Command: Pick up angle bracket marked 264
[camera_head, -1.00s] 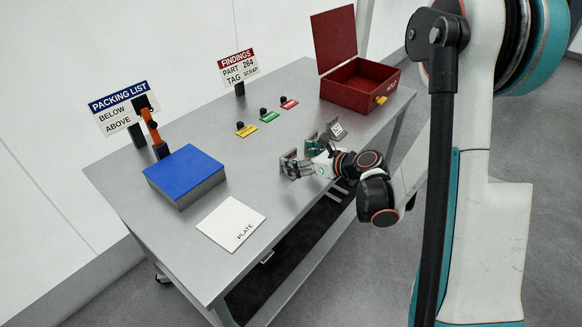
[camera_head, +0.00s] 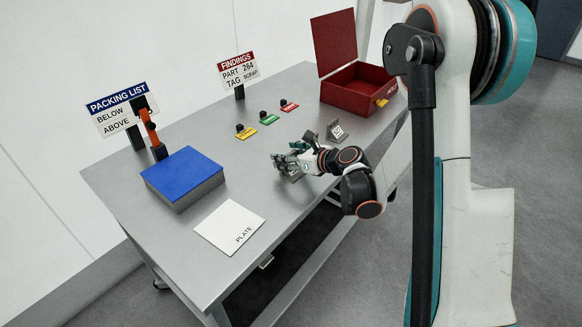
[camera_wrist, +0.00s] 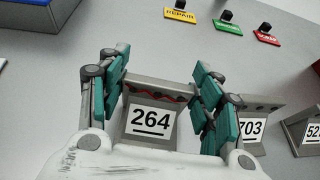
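The angle bracket marked 264 (camera_wrist: 152,122) is grey with a white number label. It stands upright on the table between my gripper's fingers in the wrist view. My gripper (camera_wrist: 160,85) is spread, with one teal-padded finger on each side of the bracket. Any small gaps at the bracket's edges are hard to tell. In the head view my gripper (camera_head: 286,162) is low over the table and mostly hides this bracket.
Bracket 703 (camera_wrist: 250,128) stands close beside the right finger, with another bracket (camera_wrist: 306,132) beyond it. Yellow (camera_head: 246,132), green (camera_head: 269,118) and red (camera_head: 289,106) tags lie behind. A blue-topped block (camera_head: 184,175), white plate sheet (camera_head: 230,226) and open red box (camera_head: 356,90) are also on the table.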

